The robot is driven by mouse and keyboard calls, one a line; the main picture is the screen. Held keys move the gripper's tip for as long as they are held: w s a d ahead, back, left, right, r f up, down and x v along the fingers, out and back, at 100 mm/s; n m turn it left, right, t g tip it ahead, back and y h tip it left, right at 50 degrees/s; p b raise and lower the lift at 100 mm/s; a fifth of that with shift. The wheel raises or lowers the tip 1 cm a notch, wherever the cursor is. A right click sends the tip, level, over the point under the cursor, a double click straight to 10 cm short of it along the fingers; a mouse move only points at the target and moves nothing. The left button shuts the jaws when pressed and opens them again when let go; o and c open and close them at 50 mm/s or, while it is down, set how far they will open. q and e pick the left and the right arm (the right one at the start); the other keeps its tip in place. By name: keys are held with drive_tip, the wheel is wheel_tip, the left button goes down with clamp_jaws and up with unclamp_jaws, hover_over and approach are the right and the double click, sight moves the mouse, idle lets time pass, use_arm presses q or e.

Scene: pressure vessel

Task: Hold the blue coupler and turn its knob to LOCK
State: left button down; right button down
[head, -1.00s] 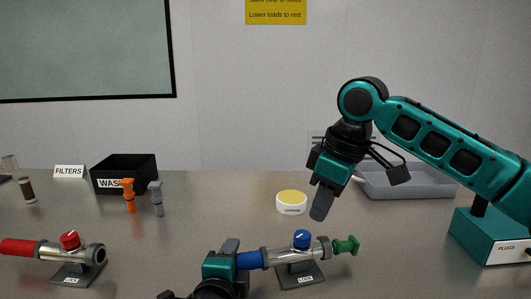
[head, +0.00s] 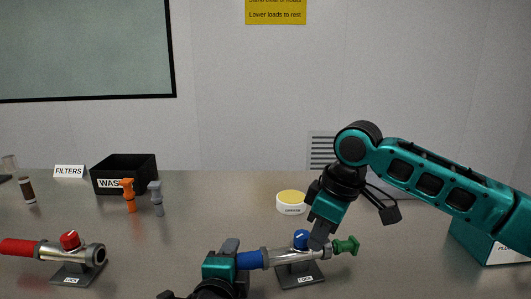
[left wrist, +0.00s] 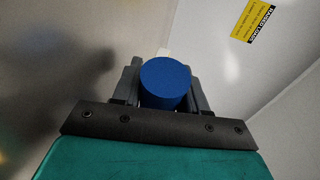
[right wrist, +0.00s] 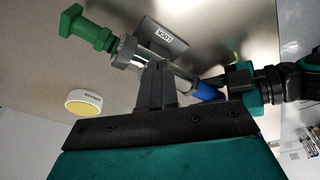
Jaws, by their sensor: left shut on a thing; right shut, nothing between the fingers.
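The blue coupler has a blue end (head: 249,260), a clear and metal body (head: 275,256), a blue knob (head: 301,238) on top and a green plug (head: 346,245) at its right. It rests on a grey stand (head: 303,279) labelled LOCK. My left gripper (head: 231,247) is shut on the coupler's blue end, whose round face (left wrist: 166,83) shows between the fingers in the left wrist view. My right gripper (head: 317,240) is shut and empty, its tips beside the knob's right side; contact is unclear. In the right wrist view its fingers (right wrist: 157,75) hide the knob.
A red coupler (head: 22,247) with a red knob stands at the left. Behind are an orange plug (head: 129,195), a grey plug (head: 156,198), a black waste bin (head: 125,172) and a yellow-topped tub (head: 291,203).

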use_arm(q)
drive_tip(key=shift+f, duration=0.15)
use_arm(e)
drive_tip(key=shift+w, duration=0.15)
drive_tip(key=shift+w, duration=0.1)
drive_tip(key=shift+w+d, duration=0.45)
drive_tip(key=shift+w, duration=0.2)
use_arm(q)
drive_tip(key=shift+d, duration=0.1)
use_arm(e)
drive_tip(key=shift+w+r, duration=0.1)
drive_tip(key=shift+w, duration=0.25)
idle(0.4)
drive_tip(key=shift+d, duration=0.15)
drive_tip(key=shift+d, duration=0.3)
drive_tip(key=v, duration=0.3)
drive_tip(key=a+v, duration=0.1)
drive_tip(key=v, duration=0.1)
drive_tip(key=shift+w+r, duration=0.2)
drive_tip(key=shift+r, duration=0.3)
